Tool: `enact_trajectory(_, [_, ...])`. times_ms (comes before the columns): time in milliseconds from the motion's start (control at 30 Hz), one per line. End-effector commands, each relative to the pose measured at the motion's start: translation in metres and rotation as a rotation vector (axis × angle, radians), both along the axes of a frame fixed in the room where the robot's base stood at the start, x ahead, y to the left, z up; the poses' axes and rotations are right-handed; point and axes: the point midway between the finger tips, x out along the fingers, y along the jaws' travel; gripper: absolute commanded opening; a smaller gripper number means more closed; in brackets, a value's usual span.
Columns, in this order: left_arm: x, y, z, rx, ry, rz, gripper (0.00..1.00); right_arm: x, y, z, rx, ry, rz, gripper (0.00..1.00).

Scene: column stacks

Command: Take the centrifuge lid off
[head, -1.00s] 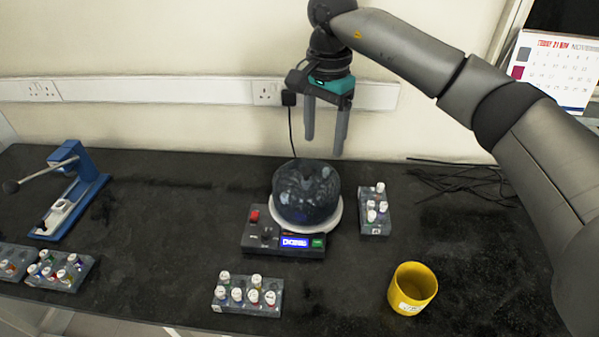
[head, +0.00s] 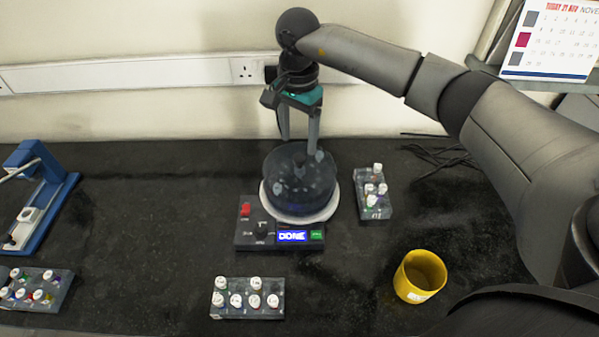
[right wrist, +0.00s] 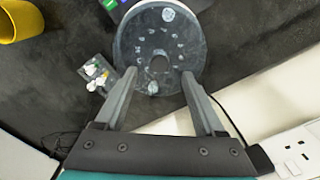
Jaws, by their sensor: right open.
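The centrifuge (head: 245,238) stands mid-bench with a white round rim, a red button, a dark knob and a blue display reading DONE. Its dark, see-through, rounded lid (head: 298,190) sits on top. In the right wrist view the lid (right wrist: 143,42) is a grey disc with a dark spot near its middle. My right gripper (head: 298,145) points down at the lid's top, fingers apart and empty. In the right wrist view its fingertips (right wrist: 158,74) reach over the disc on either side of the dark spot. I cannot tell whether they touch it. My left gripper is out of view.
A rack of capped tubes (head: 373,200) stands close right of the centrifuge. Another rack (head: 247,305) is in front, and a third (head: 40,290) is at left. A yellow cup (head: 419,276) stands front right. A blue press (head: 40,205) is at far left.

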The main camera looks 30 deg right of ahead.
Motion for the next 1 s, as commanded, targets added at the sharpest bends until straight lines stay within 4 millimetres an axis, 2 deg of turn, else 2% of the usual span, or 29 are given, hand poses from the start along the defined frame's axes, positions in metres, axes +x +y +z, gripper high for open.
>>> enact_trajectory(200, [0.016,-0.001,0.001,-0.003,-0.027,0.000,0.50,-0.001,-0.001,-0.020,0.001,0.004,-0.001,0.71])
enact_trajectory(400, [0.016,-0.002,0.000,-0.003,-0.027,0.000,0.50,0.000,-0.002,-0.048,0.001,0.002,0.000,0.71])
enact_trajectory(700, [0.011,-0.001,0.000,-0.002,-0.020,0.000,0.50,0.000,-0.003,-0.055,0.002,-0.001,0.000,0.71])
enact_trajectory(767, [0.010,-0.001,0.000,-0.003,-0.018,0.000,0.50,0.000,-0.003,-0.055,0.002,-0.001,0.000,0.67])
enact_trajectory(1000, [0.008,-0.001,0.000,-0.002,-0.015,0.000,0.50,0.000,-0.003,-0.054,0.001,0.000,0.000,0.40])
